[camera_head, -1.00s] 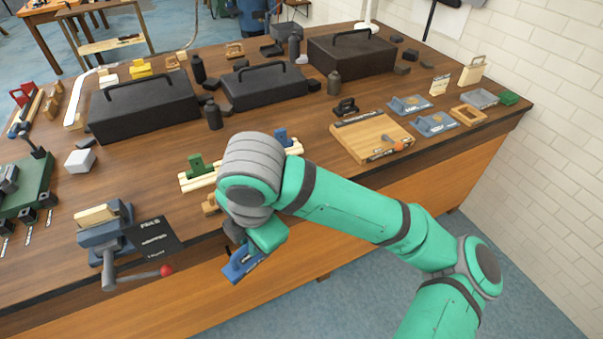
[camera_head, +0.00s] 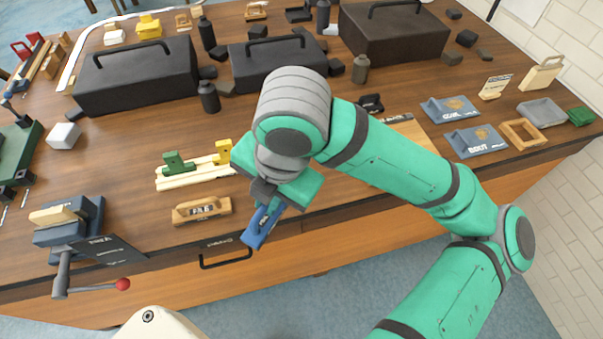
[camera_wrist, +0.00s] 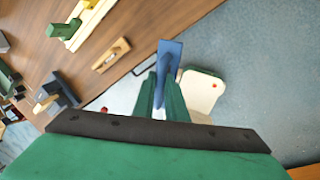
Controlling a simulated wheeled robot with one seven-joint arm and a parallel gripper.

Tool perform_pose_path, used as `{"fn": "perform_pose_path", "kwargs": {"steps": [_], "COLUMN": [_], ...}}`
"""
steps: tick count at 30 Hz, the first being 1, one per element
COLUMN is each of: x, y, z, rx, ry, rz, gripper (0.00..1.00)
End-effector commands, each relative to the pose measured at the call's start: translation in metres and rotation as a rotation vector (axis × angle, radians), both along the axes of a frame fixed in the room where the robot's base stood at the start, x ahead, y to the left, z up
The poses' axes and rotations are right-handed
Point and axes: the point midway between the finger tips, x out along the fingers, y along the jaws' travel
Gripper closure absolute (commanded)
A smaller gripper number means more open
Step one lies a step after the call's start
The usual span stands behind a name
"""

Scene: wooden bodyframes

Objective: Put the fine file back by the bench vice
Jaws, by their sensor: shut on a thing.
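My gripper (camera_head: 270,202) is shut on a blue piece (camera_head: 259,228) with small lettering I cannot read. I cannot tell for sure that it is the fine file. It hangs tilted at the bench's front edge, and shows as a blue flat end on a narrower stem in the wrist view (camera_wrist: 168,52). The bench vice (camera_head: 62,235), grey-blue with a pale wooden block in its jaws and a red-knobbed handle, stands at the front left, well left of my gripper. A dark lettered board (camera_head: 112,254) is at the vice's right side.
A labelled wooden block (camera_head: 201,209) lies between vice and gripper. Behind it are pale strips (camera_head: 190,177) with green and yellow blocks. A black handle (camera_head: 226,258) sticks out at the bench front. Dark cases (camera_head: 138,80) stand behind. Blue lettered plates (camera_head: 475,141) lie right.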

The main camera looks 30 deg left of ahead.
Motion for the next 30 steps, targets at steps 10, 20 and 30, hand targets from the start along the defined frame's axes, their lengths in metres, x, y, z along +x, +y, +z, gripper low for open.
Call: {"fn": "perform_pose_path", "kwargs": {"steps": [10,20,30], "x": [0.048,0.104,0.123], "y": [0.018,0.04,0.05], "z": [-0.023,-0.065,-0.092], "rx": [-0.001,-0.002,0.0], "ry": [0.004,0.003,0.001], "rz": [-0.009,-0.006,-0.002], "gripper": [1.0,1.0,1.0]}}
